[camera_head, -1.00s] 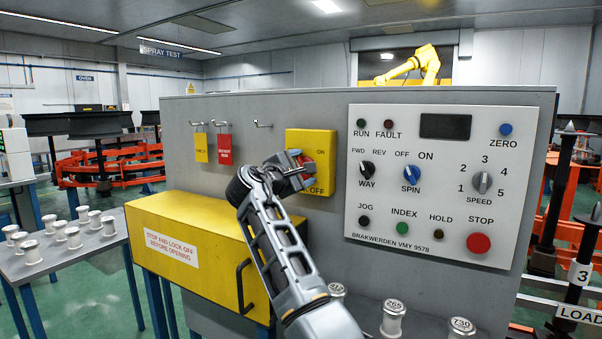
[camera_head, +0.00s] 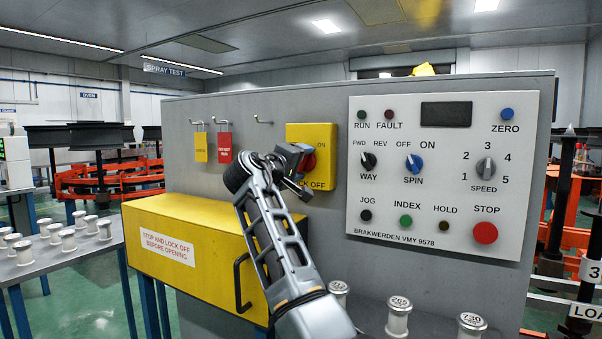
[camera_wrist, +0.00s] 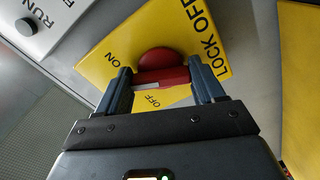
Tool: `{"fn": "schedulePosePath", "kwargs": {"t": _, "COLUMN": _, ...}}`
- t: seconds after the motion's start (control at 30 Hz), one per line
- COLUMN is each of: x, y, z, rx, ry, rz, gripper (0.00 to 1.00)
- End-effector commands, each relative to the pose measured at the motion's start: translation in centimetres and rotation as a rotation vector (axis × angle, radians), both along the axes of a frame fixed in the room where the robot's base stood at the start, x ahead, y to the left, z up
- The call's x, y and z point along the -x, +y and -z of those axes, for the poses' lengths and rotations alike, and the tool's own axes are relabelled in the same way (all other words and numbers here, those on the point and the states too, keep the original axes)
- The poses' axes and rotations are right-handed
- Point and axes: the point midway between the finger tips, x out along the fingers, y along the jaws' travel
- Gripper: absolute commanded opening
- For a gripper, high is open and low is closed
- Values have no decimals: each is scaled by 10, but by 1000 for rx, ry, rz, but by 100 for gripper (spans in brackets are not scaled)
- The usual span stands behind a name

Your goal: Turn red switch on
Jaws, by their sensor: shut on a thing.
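The red switch (camera_wrist: 160,62) has a round red knob with a red bar handle across it. It sits on a yellow plate (camera_wrist: 197,62) lettered ON, OFF and LOCK OFF. In the wrist view my gripper (camera_wrist: 166,78) has one finger on each side of the red handle and is shut on it. The handle lies near the OFF lettering, and a pale strip shows along its left part. In the head view the red switch (camera_head: 309,161) shows partly behind my gripper (camera_head: 302,163), which hides part of the plate (camera_head: 325,140).
A control panel (camera_head: 440,240) with knobs and buttons is right of the plate. A yellow box (camera_head: 160,215) with a black handle juts out below left. Tags (camera_head: 224,146) hang on hooks at left. Spindles (camera_head: 398,318) stand on the ledge below.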

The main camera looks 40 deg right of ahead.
Motion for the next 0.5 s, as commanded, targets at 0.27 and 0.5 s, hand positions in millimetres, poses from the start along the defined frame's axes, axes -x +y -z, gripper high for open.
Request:
{"fn": "schedulePosePath", "kwargs": {"t": 0.27, "x": 1, "y": -4, "z": 5, "rx": -77, "ry": -203, "rz": 5, "gripper": 38}}
{"fn": "schedulePosePath", "kwargs": {"t": 0.5, "x": 0, "y": -5, "z": 4, "rx": -117, "ry": -314, "rz": 5, "gripper": 38}}
